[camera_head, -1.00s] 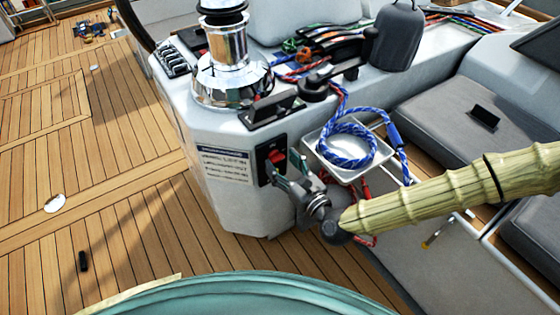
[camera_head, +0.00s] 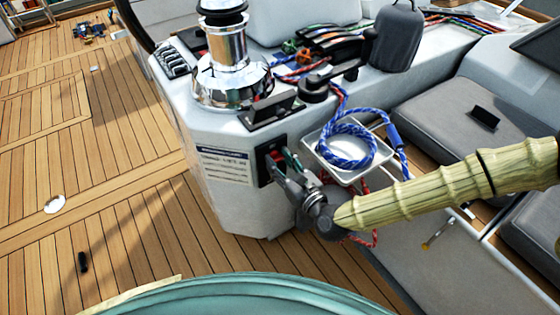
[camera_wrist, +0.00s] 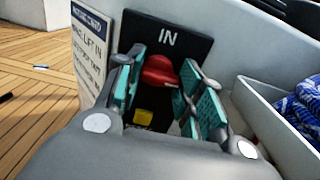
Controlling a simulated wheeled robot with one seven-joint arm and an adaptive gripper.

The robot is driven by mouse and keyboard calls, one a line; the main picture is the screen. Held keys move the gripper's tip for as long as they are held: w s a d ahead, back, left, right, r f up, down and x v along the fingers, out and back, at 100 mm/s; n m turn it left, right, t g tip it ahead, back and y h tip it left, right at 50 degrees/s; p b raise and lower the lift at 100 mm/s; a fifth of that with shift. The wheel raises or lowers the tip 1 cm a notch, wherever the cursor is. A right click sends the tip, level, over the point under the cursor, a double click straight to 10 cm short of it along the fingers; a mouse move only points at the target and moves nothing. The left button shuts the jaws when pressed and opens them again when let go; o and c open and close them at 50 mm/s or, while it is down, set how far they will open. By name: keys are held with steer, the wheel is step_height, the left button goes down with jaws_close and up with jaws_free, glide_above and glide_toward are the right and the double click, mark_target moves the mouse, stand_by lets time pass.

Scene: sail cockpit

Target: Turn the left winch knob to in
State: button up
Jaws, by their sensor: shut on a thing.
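The red winch knob (camera_wrist: 158,72) sits on a black plate (camera_wrist: 168,38) marked "IN" at its top in the wrist view. In the head view the knob (camera_head: 275,157) shows on the console's side, partly hidden by my gripper. My gripper (camera_head: 282,165) reaches it from the lower right. In the wrist view my gripper (camera_wrist: 160,85) has its teal finger pads on either side of the knob, shut on it. A small yellow mark (camera_wrist: 144,117) shows lower on the plate. The plate's lower part is hidden by my gripper.
A printed placard (camera_head: 224,167) is left of the plate. A white tray (camera_head: 372,174) with coiled blue rope (camera_head: 346,145) is close on the right. A chrome winch (camera_head: 228,60) stands above on the console. The wooden deck at left is mostly clear.

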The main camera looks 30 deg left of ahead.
steer(key=n, duration=0.4)
steer(key=shift+r+n, duration=0.1)
steer(key=shift+n, duration=0.3)
steer(key=n+p, duration=0.1)
steer(key=n, duration=0.3)
steer(key=shift+n, duration=0.3)
steer(key=n, duration=0.4)
steer(key=shift+n+p, duration=0.3)
steer(key=shift+p, duration=0.05)
steer(key=shift+n+p, duration=0.3)
steer(key=shift+n, duration=1.5)
steer(key=o, duration=1)
steer(key=shift+s, duration=0.15)
steer(key=shift+d, duration=0.1)
